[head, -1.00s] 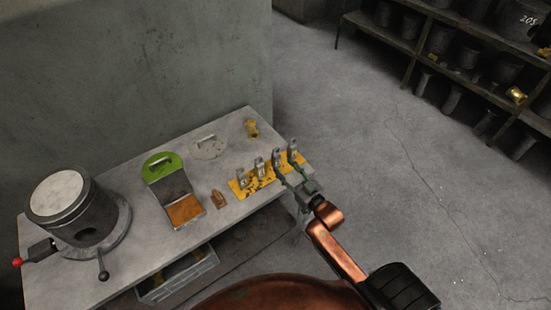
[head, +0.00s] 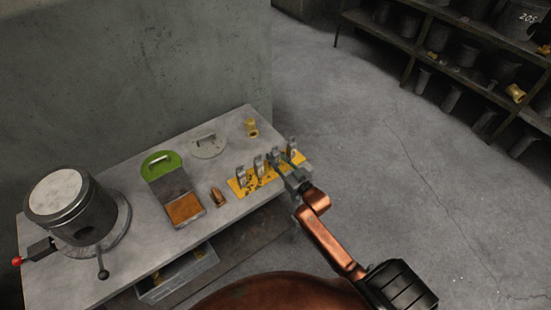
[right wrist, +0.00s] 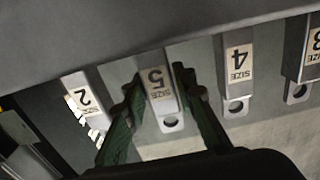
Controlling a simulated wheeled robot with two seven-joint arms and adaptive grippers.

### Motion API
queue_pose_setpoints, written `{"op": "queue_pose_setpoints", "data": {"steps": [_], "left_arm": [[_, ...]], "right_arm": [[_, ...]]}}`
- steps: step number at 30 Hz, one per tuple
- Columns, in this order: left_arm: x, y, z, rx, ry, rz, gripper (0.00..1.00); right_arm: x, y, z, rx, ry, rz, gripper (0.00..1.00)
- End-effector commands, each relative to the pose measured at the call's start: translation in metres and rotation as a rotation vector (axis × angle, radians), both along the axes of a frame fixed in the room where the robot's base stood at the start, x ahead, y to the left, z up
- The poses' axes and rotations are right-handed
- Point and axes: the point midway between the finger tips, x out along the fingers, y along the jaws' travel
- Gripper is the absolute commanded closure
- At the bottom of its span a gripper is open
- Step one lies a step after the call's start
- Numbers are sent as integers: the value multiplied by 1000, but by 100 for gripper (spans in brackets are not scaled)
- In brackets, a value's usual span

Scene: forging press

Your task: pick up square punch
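Several upright grey metal pieces with size labels stand in a row on a yellow plate (head: 240,190) near the table's right end. My right gripper (head: 280,163) is at the row in the head view. I cannot tell which piece is the square punch. My left gripper is not in view.
The table (head: 130,245) also holds a dark cylinder (head: 70,210), a green-topped holder (head: 161,164), a small brown piece (head: 217,196), a pale disc (head: 209,146) and a brass piece (head: 251,128). A grey crate (head: 177,277) is below. Shelves (head: 450,45) stand far right.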

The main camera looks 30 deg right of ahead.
Motion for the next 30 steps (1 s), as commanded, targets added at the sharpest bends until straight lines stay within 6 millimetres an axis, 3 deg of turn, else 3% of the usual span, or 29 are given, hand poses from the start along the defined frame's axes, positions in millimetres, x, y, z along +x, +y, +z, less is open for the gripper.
{"op": "queue_pose_setpoints", "data": {"steps": [10,30], "left_arm": [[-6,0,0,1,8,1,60],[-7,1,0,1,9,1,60]], "right_arm": [[0,0,0,0,0,0,100],[0,0,6,-2,-6,1,100]]}}
